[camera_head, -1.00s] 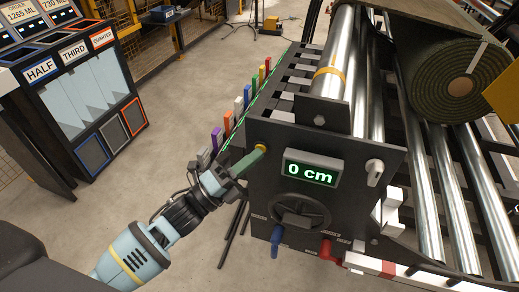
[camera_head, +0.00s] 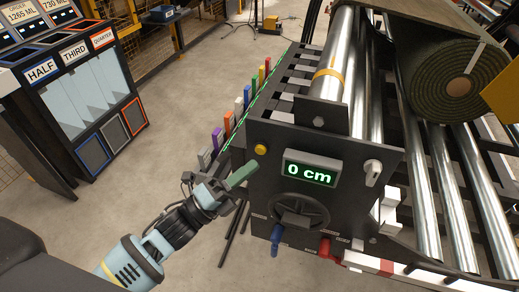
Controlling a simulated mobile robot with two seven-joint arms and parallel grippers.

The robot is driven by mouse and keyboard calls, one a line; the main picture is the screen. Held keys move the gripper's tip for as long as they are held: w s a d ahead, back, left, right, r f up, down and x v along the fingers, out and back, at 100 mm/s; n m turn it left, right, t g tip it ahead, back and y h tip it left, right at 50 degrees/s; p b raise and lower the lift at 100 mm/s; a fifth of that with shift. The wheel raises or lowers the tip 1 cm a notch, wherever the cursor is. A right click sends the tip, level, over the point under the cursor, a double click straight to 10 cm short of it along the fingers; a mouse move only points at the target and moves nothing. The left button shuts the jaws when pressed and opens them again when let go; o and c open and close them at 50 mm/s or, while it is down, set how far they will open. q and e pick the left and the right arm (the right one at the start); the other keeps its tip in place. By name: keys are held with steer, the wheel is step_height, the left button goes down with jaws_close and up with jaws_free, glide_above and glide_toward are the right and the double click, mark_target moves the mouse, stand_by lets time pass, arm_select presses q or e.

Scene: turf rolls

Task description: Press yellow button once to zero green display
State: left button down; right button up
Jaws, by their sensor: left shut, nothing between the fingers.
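The yellow button (camera_head: 261,149) sits on the upper left of the machine's dark front panel (camera_head: 262,200) and is in full view. The green display (camera_head: 310,174) to its right reads "0 cm". My left gripper (camera_head: 245,172) is shut and empty, with its green-tipped fingers a little below and left of the button, apart from it. My right gripper is not in view.
A black dial (camera_head: 298,212), a blue handle (camera_head: 277,238) and a red handle (camera_head: 325,248) are low on the panel. A turf roll (camera_head: 450,85) lies on the steel rollers at right. Coloured tabs (camera_head: 239,104) line the machine's left side. A bin cabinet (camera_head: 90,95) stands at left.

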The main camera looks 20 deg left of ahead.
arm_select(q)
steer(key=s, duration=0.3)
steer(key=shift+s+a, duration=0.1)
steer(key=shift+s, duration=0.1)
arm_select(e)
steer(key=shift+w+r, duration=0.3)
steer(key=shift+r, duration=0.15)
